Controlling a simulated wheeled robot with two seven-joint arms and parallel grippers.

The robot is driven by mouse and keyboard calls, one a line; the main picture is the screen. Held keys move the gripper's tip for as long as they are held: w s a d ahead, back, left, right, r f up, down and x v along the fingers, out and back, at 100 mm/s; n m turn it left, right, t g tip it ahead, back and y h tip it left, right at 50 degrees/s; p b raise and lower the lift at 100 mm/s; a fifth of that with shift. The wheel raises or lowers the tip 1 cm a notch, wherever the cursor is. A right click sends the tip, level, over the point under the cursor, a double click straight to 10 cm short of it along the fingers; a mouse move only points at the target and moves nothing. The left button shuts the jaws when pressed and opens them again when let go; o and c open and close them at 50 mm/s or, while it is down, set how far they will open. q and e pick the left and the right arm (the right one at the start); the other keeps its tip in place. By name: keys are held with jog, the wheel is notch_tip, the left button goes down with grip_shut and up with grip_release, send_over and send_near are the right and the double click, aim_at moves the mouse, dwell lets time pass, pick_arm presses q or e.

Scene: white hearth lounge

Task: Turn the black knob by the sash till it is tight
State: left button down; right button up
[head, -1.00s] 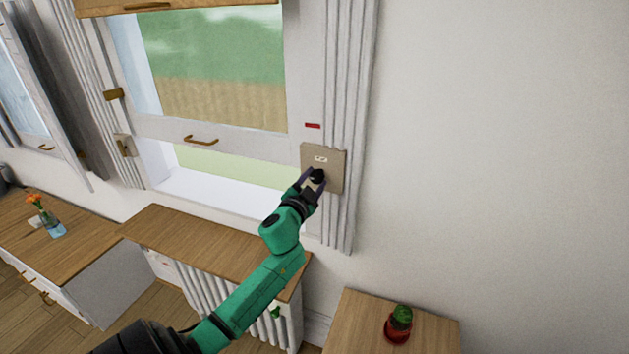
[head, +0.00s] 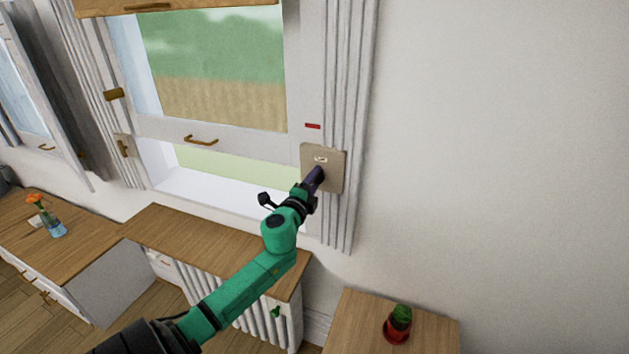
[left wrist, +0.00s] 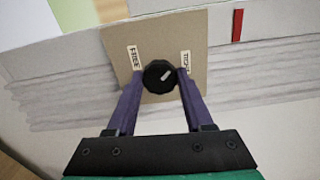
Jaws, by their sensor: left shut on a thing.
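The black knob (left wrist: 153,83) sits on a beige plate (head: 334,164) beside the window sash (head: 245,142). The plate carries two labels in the left wrist view, FREE (left wrist: 134,57) and one that seems to read TIGHT (left wrist: 186,62). The knob's pale pointer mark slants toward the TIGHT side, short of lining up with that label. My left gripper (head: 318,176) is shut on the knob, one purple finger on each side, as the left wrist view (left wrist: 160,78) also shows. My right gripper is out of view.
A red mark (head: 312,126) is on the frame above the plate. The sash is raised over an open gap. A wooden-topped radiator cover (head: 200,237) stands below. A potted cactus (head: 400,318) is on a side table (head: 358,315). The right wall is clear.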

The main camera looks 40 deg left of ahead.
pick_arm(q)
jog(key=shift+m+p, duration=0.5)
jog(key=shift+m, duration=3.5)
jog(key=shift+c, duration=1.4)
grip_release()
